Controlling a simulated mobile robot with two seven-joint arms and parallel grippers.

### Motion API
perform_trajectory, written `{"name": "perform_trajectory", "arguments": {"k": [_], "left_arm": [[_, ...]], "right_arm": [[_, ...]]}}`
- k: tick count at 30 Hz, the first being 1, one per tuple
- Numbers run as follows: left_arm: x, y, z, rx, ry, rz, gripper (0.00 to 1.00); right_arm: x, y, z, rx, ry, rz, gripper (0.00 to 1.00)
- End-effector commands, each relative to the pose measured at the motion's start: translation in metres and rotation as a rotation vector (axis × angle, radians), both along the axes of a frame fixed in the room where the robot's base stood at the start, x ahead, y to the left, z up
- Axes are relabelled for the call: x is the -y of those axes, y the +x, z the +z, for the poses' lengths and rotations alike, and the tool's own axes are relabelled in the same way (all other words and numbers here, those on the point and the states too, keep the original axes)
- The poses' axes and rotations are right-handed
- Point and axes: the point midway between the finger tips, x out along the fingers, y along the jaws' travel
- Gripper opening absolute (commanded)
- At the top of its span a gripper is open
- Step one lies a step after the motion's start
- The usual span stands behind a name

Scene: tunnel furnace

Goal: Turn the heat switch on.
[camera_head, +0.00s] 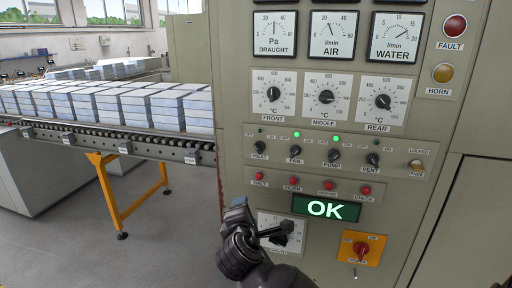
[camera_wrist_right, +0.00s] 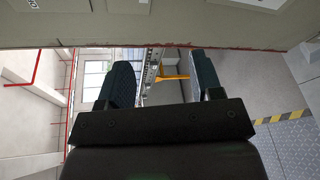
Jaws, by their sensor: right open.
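The heat switch (camera_head: 259,147) is a small dark rotary knob, leftmost in the switch row on the grey control panel (camera_head: 232,110). Its lamp above looks unlit, and the knob is too small to read its exact setting. My right gripper (camera_head: 262,215) is below the heat switch, in front of the lower panel and apart from the switch. It also shows in the right wrist view (camera_wrist_right: 162,75), with its two fingers spread and nothing between them. The right gripper partly hides a lower dial (camera_head: 287,220). My left gripper is in neither view.
The fan (camera_head: 295,150), pump (camera_head: 334,155) and vent (camera_head: 373,159) knobs share the row; fan and pump lamps are green. Red buttons and a green OK display (camera_head: 326,208) sit below. A roller conveyor (camera_head: 100,137) with blocks stands left.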

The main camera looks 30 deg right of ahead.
Motion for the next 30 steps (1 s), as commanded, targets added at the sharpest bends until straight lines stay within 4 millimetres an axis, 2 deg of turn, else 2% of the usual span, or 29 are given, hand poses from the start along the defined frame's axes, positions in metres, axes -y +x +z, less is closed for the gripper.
{"name": "perform_trajectory", "arguments": {"k": [1,3,6,9,12,17,30], "left_arm": [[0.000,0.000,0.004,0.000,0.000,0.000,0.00],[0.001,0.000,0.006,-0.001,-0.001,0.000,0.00],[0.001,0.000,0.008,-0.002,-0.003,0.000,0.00],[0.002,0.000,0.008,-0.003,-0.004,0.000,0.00],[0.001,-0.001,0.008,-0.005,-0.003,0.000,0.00],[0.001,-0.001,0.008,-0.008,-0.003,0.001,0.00],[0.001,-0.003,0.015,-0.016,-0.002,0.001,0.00]], "right_arm": [[0.000,0.006,0.031,0.005,-0.075,-0.032,0.60],[0.001,0.008,0.062,-0.006,-0.168,-0.087,0.60],[0.003,0.008,0.095,-0.019,-0.256,-0.154,0.60],[0.003,0.007,0.115,-0.029,-0.306,-0.198,0.60],[0.005,0.007,0.123,-0.035,-0.327,-0.218,0.60],[0.016,0.015,0.124,-0.038,-0.333,-0.224,0.60],[0.070,0.061,0.124,-0.039,-0.332,-0.221,0.60]]}}
